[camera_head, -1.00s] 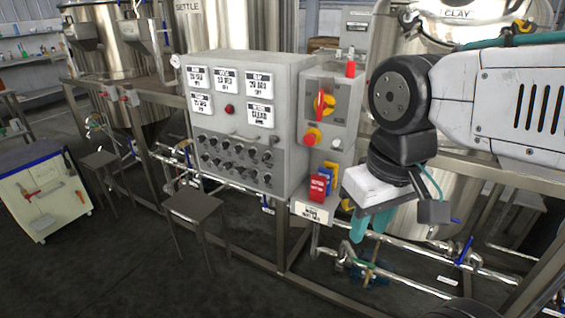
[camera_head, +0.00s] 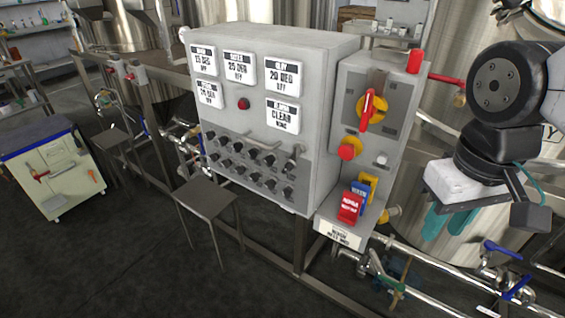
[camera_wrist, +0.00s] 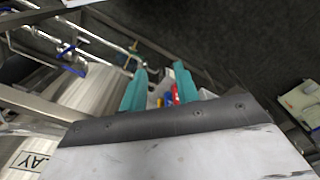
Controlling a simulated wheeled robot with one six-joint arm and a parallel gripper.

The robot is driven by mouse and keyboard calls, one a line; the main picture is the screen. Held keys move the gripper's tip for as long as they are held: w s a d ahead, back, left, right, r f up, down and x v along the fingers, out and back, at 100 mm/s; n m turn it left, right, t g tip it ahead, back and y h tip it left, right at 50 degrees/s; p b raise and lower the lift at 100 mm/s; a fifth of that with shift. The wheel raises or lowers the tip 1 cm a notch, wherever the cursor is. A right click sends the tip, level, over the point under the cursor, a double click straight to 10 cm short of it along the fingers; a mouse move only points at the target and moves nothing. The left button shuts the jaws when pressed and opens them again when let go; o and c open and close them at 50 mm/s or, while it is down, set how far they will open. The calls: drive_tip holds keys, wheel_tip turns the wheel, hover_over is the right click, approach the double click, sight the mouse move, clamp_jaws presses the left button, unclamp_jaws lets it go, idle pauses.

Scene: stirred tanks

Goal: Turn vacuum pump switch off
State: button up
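A grey control box (camera_head: 350,95) in the head view carries a red rotary handle on a yellow round plate (camera_head: 369,110). A red button (camera_head: 347,152) sits below it. I cannot tell for sure which control is the vacuum pump switch. My gripper (camera_head: 449,221) hangs to the right of the box, apart from it, with teal fingers pointing down. In the wrist view, the fingers (camera_wrist: 160,88) stand apart with nothing gripped. Small red and blue things (camera_wrist: 171,98) show beyond the gap.
A larger cabinet (camera_head: 320,65) with several displays and knobs adjoins the box on the left. Red and blue tags (camera_head: 350,207) sit on a labelled ledge (camera_head: 339,234) below. Steel pipes with blue valve handles (camera_head: 502,251) run at lower right. A stool (camera_head: 206,193) stands at front left.

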drive_tip(key=w+a+f+n+g+h, duration=0.3)
drive_tip(key=w+a+f+n+h, duration=0.2)
drive_tip(key=f+n, duration=0.1)
drive_tip(key=n+t+h, duration=0.6)
drive_tip(key=n+t, duration=0.9)
drive_tip(key=t, duration=0.2)
approach(284, 171)
drive_tip(key=x, duration=0.8)
drive_tip(key=shift+w+d, duration=0.35)
drive_tip(key=shift+w, duration=0.1)
clamp_jaws()
